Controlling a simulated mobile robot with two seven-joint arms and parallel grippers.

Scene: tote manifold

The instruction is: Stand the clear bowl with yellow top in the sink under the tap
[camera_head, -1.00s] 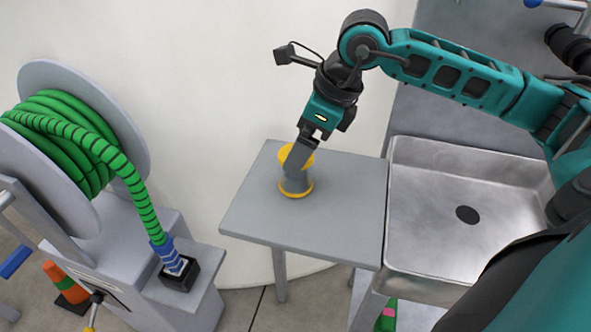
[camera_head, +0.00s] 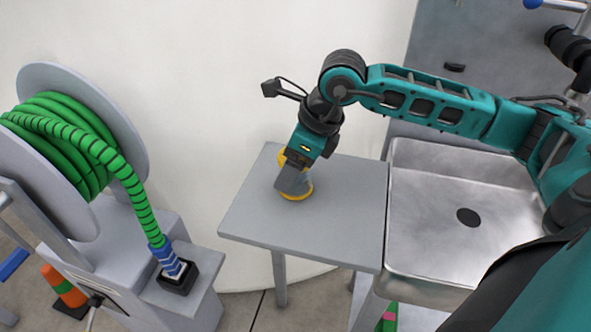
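The bowl (camera_head: 302,194) stands upright on the grey side table (camera_head: 345,222); its yellow upper and lower rims show, and its middle is largely hidden. My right gripper (camera_head: 291,184) reaches down over it, with the fingers in front of the bowl. Whether the fingers are closed on it cannot be seen. My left gripper is out of view. The empty metal sink (camera_head: 430,245) with a dark drain is right of the table. No tap can be clearly made out above the sink.
A hose reel (camera_head: 125,120) with green hose stands at left, beside a black socket box (camera_head: 178,278). An orange and green cone (camera_head: 64,287) is on the floor. A pale curved wall (camera_head: 220,80) is behind the table. The table around the bowl is clear.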

